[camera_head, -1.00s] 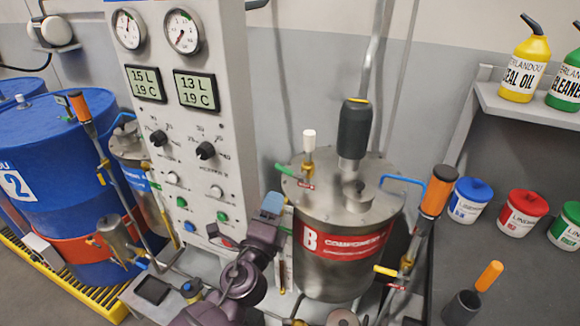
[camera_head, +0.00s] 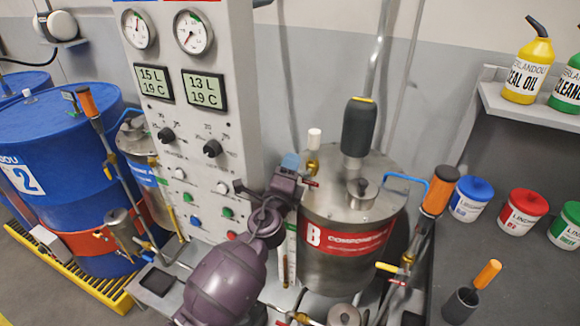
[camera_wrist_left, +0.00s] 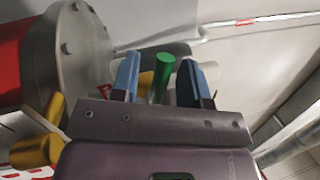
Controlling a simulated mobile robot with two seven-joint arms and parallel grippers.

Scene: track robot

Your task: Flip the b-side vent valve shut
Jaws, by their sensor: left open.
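The steel B tank (camera_head: 345,205) has a red "B component" band (camera_head: 345,238) and a flat lid. On the left of its lid stands the brass vent valve (camera_head: 313,160) with a white cap on top and a small red tag (camera_head: 312,184) beside it. Its green lever (camera_wrist_left: 163,80) shows in the left wrist view between my two blue-tipped fingers, apart from both. My left gripper (camera_head: 290,164) is open at the lid's left edge and hides the lever in the head view. It also shows in the left wrist view (camera_wrist_left: 160,68). My right gripper is not visible.
A dark filter cylinder (camera_head: 358,128) with a pipe rises from the lid. An orange-handled pump (camera_head: 438,190) stands right of the tank. Blue drums (camera_head: 65,140) stand far left.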

